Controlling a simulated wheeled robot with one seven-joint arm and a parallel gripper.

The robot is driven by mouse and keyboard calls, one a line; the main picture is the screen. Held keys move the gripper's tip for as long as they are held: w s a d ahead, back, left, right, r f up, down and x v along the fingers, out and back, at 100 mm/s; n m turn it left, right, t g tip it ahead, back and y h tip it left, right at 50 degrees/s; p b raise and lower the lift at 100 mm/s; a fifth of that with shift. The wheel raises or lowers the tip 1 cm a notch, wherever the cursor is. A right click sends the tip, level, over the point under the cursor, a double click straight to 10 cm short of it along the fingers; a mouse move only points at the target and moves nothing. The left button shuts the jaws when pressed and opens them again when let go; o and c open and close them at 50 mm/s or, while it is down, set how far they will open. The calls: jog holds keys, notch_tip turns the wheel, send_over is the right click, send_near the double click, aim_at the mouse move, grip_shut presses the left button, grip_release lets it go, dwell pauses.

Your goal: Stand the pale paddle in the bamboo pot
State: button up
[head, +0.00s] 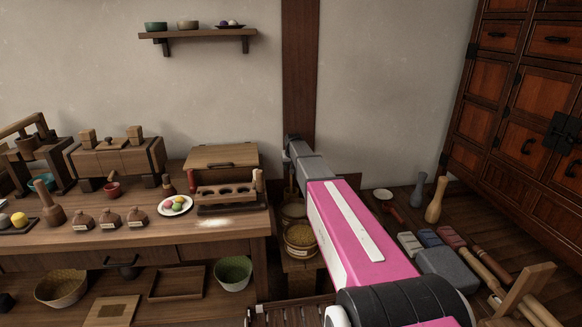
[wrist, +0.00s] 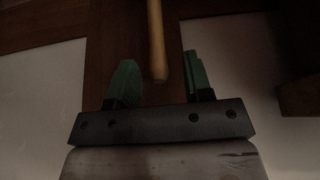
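In the wrist view a pale wooden rod (wrist: 156,40) comes in from the top edge. It looks like a handle, perhaps that of the pale paddle; the rest of it is out of frame. Its rounded end lies between the two green fingers of my gripper (wrist: 159,62). The fingers are wide apart, with a gap on each side of the rod, and do not touch it. In the head view my grey and pink arm reaches toward the dark wall post, and its fingers are not clearly visible. I cannot make out the bamboo pot for certain in either view.
A wooden workbench (head: 150,233) with a plate of coloured balls (head: 175,205) and a wooden rack (head: 226,193) stands left of my arm. A low stand with a grain basket (head: 300,238) is beside it. Tools and grey blocks (head: 448,268) crowd the right. A cabinet (head: 525,100) stands behind.

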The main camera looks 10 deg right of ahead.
jog(key=shift+r, duration=0.1)
jog(key=v, duration=1)
jog(key=shift+s+r, duration=0.2)
jog(key=shift+r, duration=0.1)
jog(key=shift+f, duration=0.1)
dwell(0.3)
jog(key=s+f+g, duration=0.1)
jog(key=s+f, duration=0.5)
jog(key=s, duration=0.7)
jog(key=s+f+g, duration=0.2)
jog(key=s+f, duration=0.4)
jog(key=s, duration=0.8)
jog(key=s+f+g, duration=0.1)
jog(key=s+f, duration=0.5)
jog(key=s, duration=0.7)
jog(key=shift+s+g, duration=0.25)
jog(key=shift+g, duration=0.15)
